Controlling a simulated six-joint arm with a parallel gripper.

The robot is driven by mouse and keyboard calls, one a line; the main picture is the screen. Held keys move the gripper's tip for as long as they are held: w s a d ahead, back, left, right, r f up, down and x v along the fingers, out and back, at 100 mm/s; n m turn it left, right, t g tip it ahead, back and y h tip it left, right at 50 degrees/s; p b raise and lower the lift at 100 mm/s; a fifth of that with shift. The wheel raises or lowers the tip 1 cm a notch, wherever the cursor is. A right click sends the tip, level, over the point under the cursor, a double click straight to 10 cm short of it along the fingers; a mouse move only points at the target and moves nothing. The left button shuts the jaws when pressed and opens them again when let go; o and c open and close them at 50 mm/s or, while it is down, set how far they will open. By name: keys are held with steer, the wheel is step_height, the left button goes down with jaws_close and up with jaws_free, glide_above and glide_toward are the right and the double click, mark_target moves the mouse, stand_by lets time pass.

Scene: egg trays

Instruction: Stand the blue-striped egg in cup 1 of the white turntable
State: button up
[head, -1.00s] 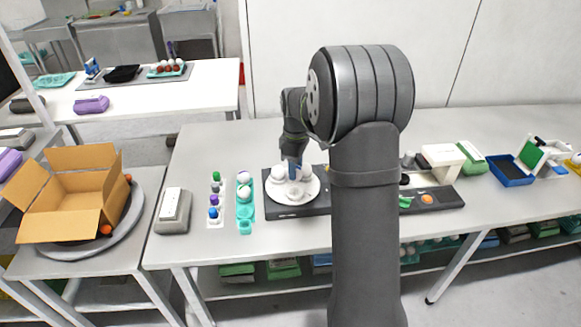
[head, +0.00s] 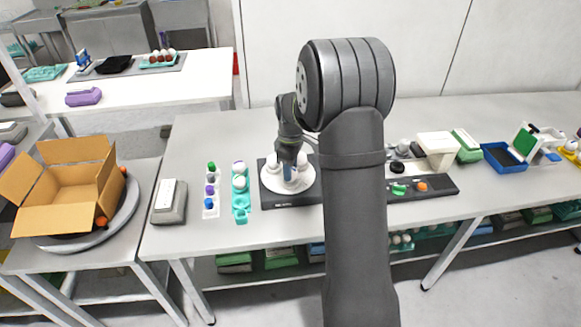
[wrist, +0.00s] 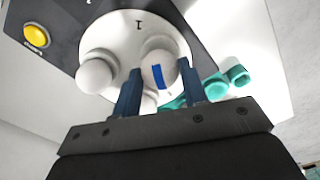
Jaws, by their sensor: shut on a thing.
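My gripper (wrist: 160,66) is shut on the white egg with a blue stripe (wrist: 158,75), one blue finger on each side.
The turntable's dark base has a yellow button (wrist: 36,36). Left of it in the head view are a teal tray (head: 241,214) with white eggs and a white strip (head: 210,213) of coloured pieces. A grey device (head: 169,205) stands farther left. The front table edge is clear.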

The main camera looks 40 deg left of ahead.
steer(key=shift+f, duration=0.55)
stand_by(0.9)
steer(key=o, duration=0.8)
steer(key=shift+c, duration=0.2)
step_height(320, 180, up, 17)
steer(key=shift+r, duration=0.2)
steer(key=shift+o, duration=0.4)
